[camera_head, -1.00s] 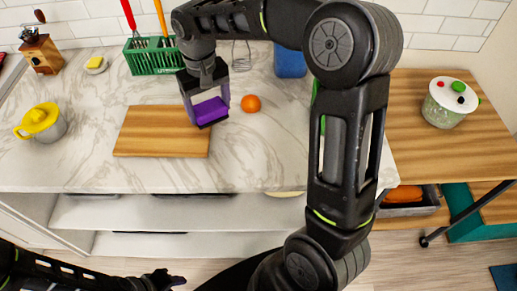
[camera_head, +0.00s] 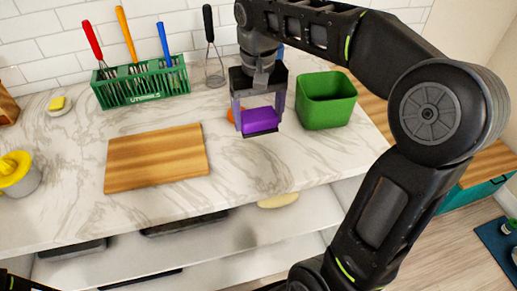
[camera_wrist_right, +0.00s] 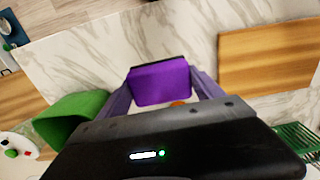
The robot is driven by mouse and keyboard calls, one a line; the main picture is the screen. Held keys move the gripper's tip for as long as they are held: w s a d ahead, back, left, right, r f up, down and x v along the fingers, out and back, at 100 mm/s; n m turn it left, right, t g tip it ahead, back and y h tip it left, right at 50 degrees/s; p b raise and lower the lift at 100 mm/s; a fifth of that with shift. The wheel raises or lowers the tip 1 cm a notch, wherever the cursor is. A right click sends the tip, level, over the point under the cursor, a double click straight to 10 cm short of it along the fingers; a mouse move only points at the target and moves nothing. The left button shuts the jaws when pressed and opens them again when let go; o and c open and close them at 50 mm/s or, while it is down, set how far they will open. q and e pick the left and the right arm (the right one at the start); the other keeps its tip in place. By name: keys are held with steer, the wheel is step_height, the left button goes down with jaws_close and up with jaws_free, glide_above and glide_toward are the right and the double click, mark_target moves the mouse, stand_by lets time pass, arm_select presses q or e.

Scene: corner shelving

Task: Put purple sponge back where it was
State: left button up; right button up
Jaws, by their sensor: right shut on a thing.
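The purple sponge (camera_head: 261,120) is held between the fingers of my right gripper (camera_head: 259,118), above the marble counter and right of the cutting board. It also shows between the fingers in the right wrist view (camera_wrist_right: 160,82). An orange fruit is mostly hidden behind the right gripper; a bit of it shows in the right wrist view (camera_wrist_right: 178,104). A green bin (camera_head: 326,101) stands on the counter just right of the sponge. At the lower left edge only a dark piece of my left arm shows; its gripper is out of view.
A wooden cutting board (camera_head: 157,158) lies on the counter (camera_head: 75,190). A green utensil holder (camera_head: 143,87) stands at the back, beside a whisk (camera_head: 213,65). A pale oval thing (camera_head: 278,201) lies on the shelf below.

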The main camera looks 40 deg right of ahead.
glide_above(258, 154)
step_height(258, 154, down, 5)
steer(key=shift+f, duration=0.2)
steer(key=shift+f, duration=0.1)
step_height(258, 154, down, 4)
steer(key=shift+r, duration=0.2)
steer(key=shift+f, duration=0.15)
steer(key=o, duration=1.2)
